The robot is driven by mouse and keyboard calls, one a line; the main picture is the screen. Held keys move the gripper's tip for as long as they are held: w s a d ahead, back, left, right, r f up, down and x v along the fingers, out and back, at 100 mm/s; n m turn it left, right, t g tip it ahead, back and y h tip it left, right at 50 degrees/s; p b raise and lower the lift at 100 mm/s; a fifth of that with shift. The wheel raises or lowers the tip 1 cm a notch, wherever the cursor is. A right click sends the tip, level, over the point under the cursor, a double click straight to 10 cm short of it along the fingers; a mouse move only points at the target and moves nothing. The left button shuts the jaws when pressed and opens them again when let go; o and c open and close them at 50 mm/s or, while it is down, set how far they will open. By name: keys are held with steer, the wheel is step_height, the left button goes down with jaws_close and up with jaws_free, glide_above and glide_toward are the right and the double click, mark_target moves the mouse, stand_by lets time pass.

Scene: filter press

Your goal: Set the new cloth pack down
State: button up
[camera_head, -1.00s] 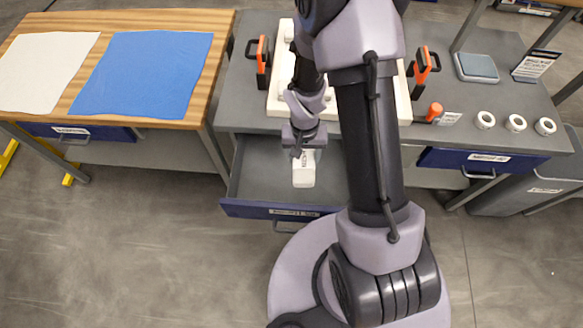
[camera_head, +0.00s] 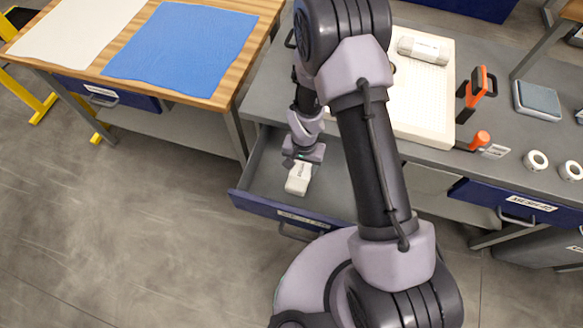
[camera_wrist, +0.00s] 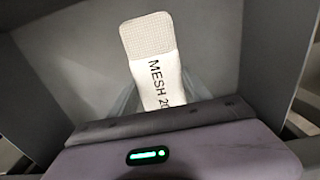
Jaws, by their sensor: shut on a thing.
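A white cloth pack (camera_head: 299,179) is in my gripper (camera_head: 301,164), which is shut on it over the open drawer (camera_head: 283,211) of the grey bench. In the wrist view the pack (camera_wrist: 157,72) points away from my gripper and shows dark lettering beginning "MESH 2"; the rest is hidden by the gripper housing. I cannot tell whether the pack touches the drawer floor. A second rolled white pack (camera_head: 424,49) lies on the white filter plate (camera_head: 420,115) on the bench top. My arm hides part of that plate.
A blue cloth (camera_head: 182,55) and a white cloth (camera_head: 75,30) lie on the wooden table at left. An orange-and-black clamp (camera_head: 476,95), an orange-handled tool (camera_head: 478,140), a grey pad (camera_head: 537,100) and white rings (camera_head: 536,160) stand on the bench.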

glide_above(287, 173)
steer(key=shift+d+b, duration=0.25)
steer(key=shift+b, duration=0.1)
steer(key=shift+w+a+f, duration=0.1)
steer(key=shift+a+f, duration=0.1)
steer(key=shift+a, duration=0.1)
steer(key=shift+f+b, duration=1.1)
steer(key=shift+f, duration=0.6)
steer(key=o, duration=1.5)
steer(key=shift+c, duration=0.2)
